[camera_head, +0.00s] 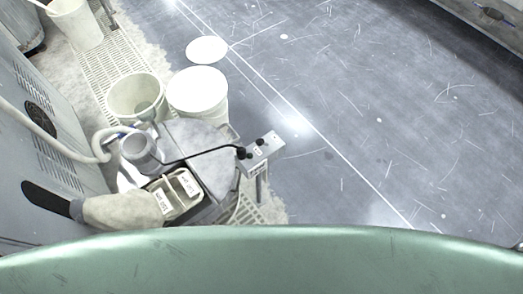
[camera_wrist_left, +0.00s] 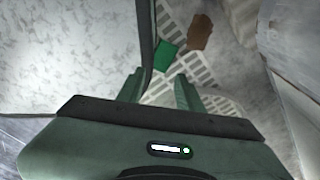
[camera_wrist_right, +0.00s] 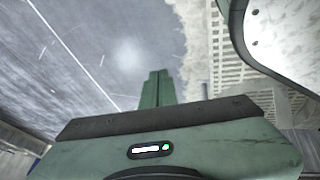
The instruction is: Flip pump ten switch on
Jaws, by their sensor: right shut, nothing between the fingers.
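A small grey box (camera_head: 262,153) with dark knobs or switches and small labels stands at the outer edge of the bench in the head view. A black cable runs to it from the left. The labels are too small to read, so I cannot tell which switch is pump ten or how it is set. My left gripper (camera_wrist_left: 160,90) shows in the left wrist view with its fingers apart and nothing between them. My right gripper (camera_wrist_right: 155,75) shows in the right wrist view with its fingers together and empty. Neither gripper shows in the head view, and neither is seen at the box.
A grey cylinder (camera_head: 142,150) and a tray of labelled containers (camera_head: 178,192) sit left of the box. An open bucket (camera_head: 135,96) and a lidded bucket (camera_head: 198,92) stand behind. A grey cabinet (camera_head: 40,150) is at left. The floor (camera_head: 370,110) at right is clear.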

